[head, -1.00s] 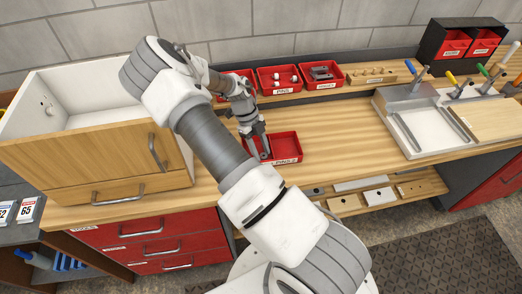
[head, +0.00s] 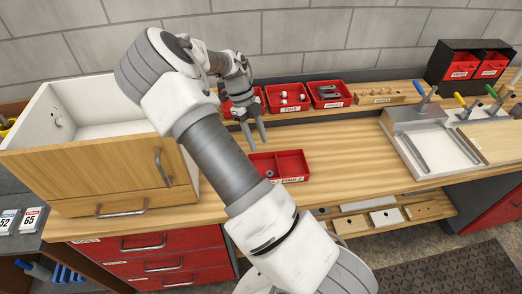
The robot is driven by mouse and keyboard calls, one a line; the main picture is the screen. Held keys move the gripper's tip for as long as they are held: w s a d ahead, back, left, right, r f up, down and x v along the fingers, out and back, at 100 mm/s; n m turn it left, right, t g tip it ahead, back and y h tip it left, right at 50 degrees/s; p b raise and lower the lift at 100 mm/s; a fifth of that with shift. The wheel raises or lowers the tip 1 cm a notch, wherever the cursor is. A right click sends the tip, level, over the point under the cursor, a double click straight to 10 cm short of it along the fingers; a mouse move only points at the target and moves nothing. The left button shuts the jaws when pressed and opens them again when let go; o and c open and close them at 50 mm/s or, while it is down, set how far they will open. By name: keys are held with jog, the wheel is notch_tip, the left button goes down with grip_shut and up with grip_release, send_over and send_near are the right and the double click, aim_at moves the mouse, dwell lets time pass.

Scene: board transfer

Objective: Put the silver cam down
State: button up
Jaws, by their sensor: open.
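A small silver-grey ring-like part, which looks like the silver cam (head: 269,174), lies in the left part of a red two-part tray (head: 291,181) on the workbench. My arm hides the tray's left end. My gripper (head: 257,147) is open and empty, its fingers pointing down just above and behind the tray, apart from the part.
Red bins with small parts, such as the pins bin (head: 290,98), stand on the back shelf (head: 380,111) beside a wooden block (head: 376,95). A white-and-wood cabinet (head: 85,170) stands left. A metal fixture (head: 425,140) stands right. The bench (head: 345,150) between is clear.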

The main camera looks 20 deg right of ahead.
jog(key=s+a+r+n+t+y, duration=0.2)
jog(key=s+a+r+n, duration=0.25)
jog(key=r+n, duration=0.4)
jog(key=s+a+r+n+t+y, duration=0.25)
jog(key=s+r+n, duration=0.25)
jog(key=r+n, duration=0.3)
jog(key=s+a+r+n+t+h, duration=0.3)
jog(key=s+r+n+t, duration=0.2)
jog(key=s+r+n, duration=0.4)
jog(key=s+n, duration=0.4)
jog(key=n, duration=0.2)
jog(key=shift+s+a, duration=0.15)
jog(key=shift+a, duration=0.25)
